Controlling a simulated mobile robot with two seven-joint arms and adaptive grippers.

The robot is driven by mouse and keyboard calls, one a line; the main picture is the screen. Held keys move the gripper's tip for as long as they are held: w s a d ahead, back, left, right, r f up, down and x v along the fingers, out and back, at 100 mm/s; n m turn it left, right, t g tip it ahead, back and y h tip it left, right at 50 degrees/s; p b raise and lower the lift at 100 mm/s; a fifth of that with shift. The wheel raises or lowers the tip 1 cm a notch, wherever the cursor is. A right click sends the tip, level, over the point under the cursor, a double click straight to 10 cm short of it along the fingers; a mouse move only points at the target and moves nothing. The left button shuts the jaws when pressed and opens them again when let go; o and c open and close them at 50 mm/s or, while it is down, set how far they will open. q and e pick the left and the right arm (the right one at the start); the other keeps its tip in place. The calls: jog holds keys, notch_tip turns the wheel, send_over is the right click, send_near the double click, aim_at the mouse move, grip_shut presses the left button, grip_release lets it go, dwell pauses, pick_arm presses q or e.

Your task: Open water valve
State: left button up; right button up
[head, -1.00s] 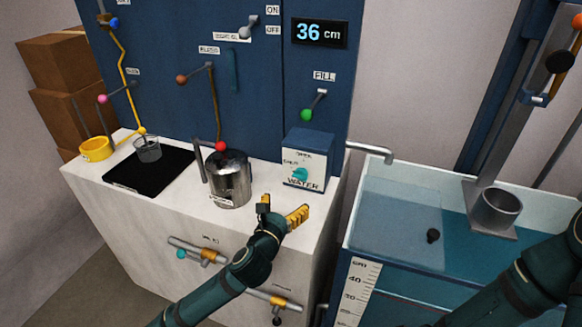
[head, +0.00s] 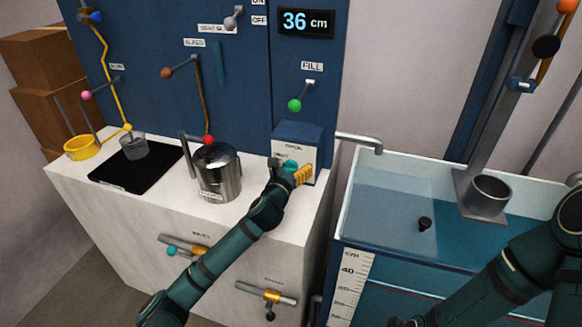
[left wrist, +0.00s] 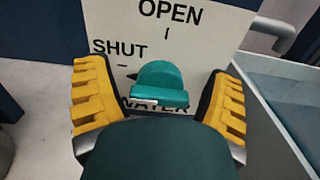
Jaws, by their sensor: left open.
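The water valve is a teal knob (head: 290,165) on the front of a box (head: 297,132) with a blue top and a white face, standing on the white counter. In the left wrist view the knob (left wrist: 160,78) sits below the word OPEN and right of the word SHUT; a pale mark shows on its lower left. My left gripper (head: 289,169) is open at the box face. Its yellow-padded fingers (left wrist: 159,92) stand on either side of the knob, with gaps showing. WATER is partly hidden behind the knob and gripper. My right arm shows at lower right; its gripper is out of view.
A metal pot (head: 218,178) stands on the counter left of the box. A grey spout (head: 362,139) projects right of the box, over a water tank (head: 350,230). The FILL lever with a green ball (head: 295,105) is above the box. The display (head: 306,22) reads 36 cm.

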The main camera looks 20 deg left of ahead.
pick_arm(q)
jog(key=shift+w, duration=0.1)
jog(key=c, duration=1.3)
jog(key=m+p, duration=0.1)
jog(key=m, duration=0.3)
jog(key=shift+p, duration=0.4)
jog(key=m+p, duration=0.1)
jog(key=m, duration=0.3)
jog(key=shift+d+m, duration=0.15)
jog(key=shift+m, duration=0.15)
jog(key=m, duration=0.5)
jog(key=shift+f+p, duration=0.15)
jog(key=shift+p, duration=0.15)
jog(key=shift+f+m, duration=0.15)
jog(key=shift+m, duration=2.05)
jog(key=shift+d, duration=0.1)
